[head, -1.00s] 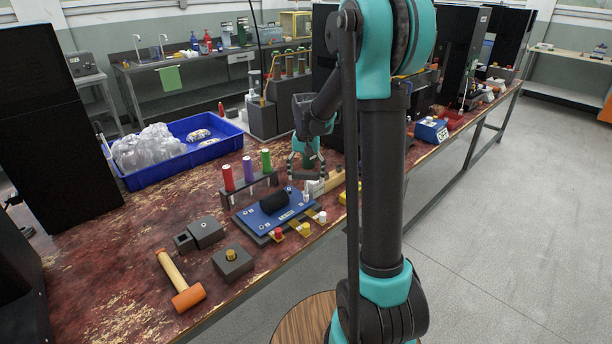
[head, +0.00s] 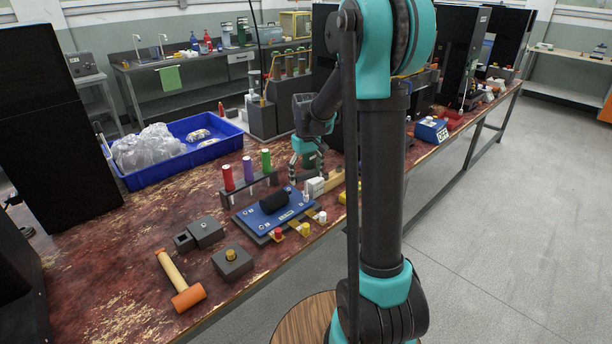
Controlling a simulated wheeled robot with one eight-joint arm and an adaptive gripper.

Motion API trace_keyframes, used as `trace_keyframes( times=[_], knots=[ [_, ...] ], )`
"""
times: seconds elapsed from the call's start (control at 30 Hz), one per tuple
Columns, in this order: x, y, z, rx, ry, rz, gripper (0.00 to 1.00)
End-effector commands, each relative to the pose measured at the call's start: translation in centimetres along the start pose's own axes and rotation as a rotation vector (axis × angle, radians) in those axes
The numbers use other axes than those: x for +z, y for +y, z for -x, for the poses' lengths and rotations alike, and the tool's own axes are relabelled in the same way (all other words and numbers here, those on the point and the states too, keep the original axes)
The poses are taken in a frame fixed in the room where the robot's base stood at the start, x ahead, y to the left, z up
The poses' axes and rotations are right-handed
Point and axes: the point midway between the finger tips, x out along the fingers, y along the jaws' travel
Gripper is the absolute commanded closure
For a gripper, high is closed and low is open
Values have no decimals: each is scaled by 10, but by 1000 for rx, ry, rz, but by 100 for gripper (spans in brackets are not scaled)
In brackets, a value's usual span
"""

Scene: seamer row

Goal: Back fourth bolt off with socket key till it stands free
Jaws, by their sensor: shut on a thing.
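The blue plate (head: 262,222) lies on the bench with a black grip (head: 273,202) across its middle and small bolt heads near its corners. A pale upright piece (head: 305,196) stands by its right far corner; I cannot tell if it is the fourth bolt. My gripper (head: 308,168) is above and behind that corner, shut on a dark green thing (head: 311,159), apparently the socket key's handle. Its lower end is hidden or too small to tell, and so is any contact with a bolt.
A rack (head: 250,190) with red, purple and green handles stands behind the plate. A white box (head: 315,187) is right of it. A mallet (head: 180,282), dark blocks (head: 232,262) and a blue tray (head: 185,165) are left. Red, yellow and white-topped pieces line the front.

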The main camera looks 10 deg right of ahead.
Motion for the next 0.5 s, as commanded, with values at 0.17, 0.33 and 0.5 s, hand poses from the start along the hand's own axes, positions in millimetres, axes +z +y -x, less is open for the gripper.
trace_keyframes(
  times=[0.17, 0.33, 0.5],
  knots=[
    [0, 0, 0, 0, 0, 16, 64],
    [0, 0, 0, 0, 0, 40, 64],
    [0, 0, 0, 0, 0, 213, 64]
  ],
)
